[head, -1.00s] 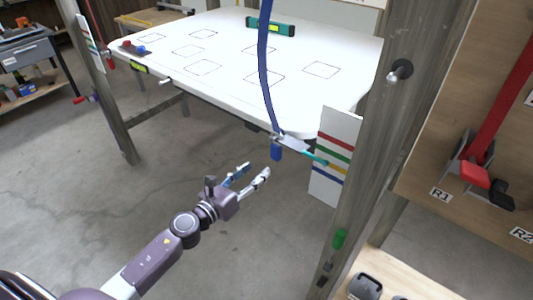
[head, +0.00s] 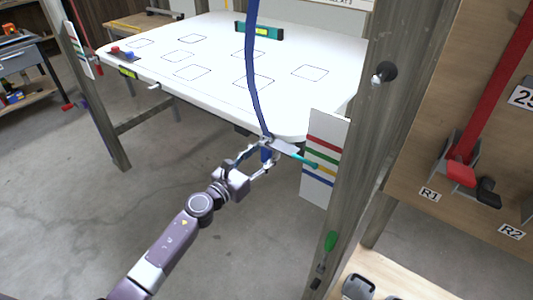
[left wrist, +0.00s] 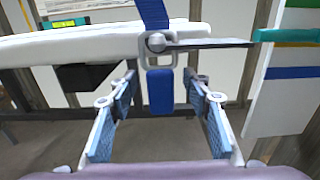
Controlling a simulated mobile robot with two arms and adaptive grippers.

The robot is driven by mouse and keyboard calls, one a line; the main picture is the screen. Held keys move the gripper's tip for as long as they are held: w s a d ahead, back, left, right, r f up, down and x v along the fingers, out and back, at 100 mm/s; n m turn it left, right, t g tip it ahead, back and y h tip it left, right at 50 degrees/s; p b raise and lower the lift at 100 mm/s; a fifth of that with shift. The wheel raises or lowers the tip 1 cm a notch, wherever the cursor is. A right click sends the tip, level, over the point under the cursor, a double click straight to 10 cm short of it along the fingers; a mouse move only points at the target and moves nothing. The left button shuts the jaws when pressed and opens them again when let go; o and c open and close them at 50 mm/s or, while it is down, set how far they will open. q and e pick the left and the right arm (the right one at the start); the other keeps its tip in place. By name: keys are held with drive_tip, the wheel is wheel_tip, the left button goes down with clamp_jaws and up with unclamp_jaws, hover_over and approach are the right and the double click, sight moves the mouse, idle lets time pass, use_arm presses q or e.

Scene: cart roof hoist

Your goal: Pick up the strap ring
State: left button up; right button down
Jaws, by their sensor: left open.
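A blue strap (head: 251,60) hangs in front of the white panel's near edge. At its lower end is a grey metal strap ring (left wrist: 158,45) with a blue tab (left wrist: 160,92) below it. A flat pointer with a teal tip (head: 306,162) reaches from the ring toward a striped card. My left gripper (head: 264,157) is open at the strap's end. In the left wrist view its fingers (left wrist: 160,78) stand either side of the blue tab, with gaps on both sides. The ring is just above and beyond the fingertips. My right gripper is not in view.
The white panel (head: 190,90) with drawn rectangles lies behind the strap. The striped card (head: 320,190) is on a wooden post (head: 372,120) to the right. A red strap and black clip hang on a board further right. The floor below the panel is clear.

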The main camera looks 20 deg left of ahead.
use_arm(q)
drive_tip(key=shift+s, duration=0.1)
drive_tip(key=shift+c, duration=0.3)
clamp_jaws()
drive_tip(key=shift+r, duration=0.15)
